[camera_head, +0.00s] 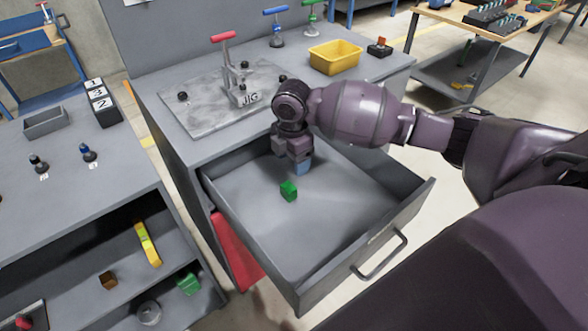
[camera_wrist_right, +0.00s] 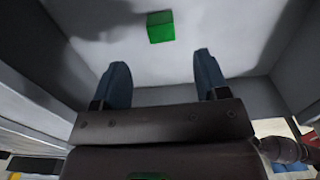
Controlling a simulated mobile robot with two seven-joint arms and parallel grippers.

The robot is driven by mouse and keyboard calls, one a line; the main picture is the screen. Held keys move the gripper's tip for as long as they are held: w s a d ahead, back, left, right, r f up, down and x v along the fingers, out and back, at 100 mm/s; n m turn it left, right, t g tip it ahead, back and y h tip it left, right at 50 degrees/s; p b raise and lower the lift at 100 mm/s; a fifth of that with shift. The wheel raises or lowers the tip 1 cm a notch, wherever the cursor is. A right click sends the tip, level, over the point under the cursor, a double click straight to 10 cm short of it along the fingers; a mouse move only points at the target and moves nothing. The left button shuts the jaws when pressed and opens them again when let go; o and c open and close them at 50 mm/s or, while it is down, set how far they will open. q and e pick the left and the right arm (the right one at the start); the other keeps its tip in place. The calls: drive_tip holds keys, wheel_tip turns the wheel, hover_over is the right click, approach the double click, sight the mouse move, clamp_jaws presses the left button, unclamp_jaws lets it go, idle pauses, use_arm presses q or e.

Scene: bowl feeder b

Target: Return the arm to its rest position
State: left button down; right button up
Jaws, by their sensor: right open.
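My right arm (camera_head: 360,112) reaches in from the right over the open drawer. My right gripper (camera_head: 300,168) points down inside the drawer's area, near its back. In the right wrist view its two blue fingers (camera_wrist_right: 160,85) are spread wide with nothing between them. A green block (camera_head: 288,191) lies on the drawer floor, just in front of and apart from the fingers. The block also shows in the right wrist view (camera_wrist_right: 160,27), beyond the fingertips. My left gripper is in neither view.
The grey drawer (camera_head: 345,255) is pulled out, with raised walls around my right gripper. Above it, the worktop carries a jig plate (camera_head: 205,118) with a red-handled clamp (camera_head: 225,60) and a yellow bin (camera_head: 335,57). A grey shelf unit (camera_head: 75,215) stands at left.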

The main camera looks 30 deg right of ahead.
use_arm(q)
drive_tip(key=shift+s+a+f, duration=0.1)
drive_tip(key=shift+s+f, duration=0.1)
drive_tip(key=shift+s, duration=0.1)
use_arm(e)
drive_tip(key=shift+r, duration=0.6)
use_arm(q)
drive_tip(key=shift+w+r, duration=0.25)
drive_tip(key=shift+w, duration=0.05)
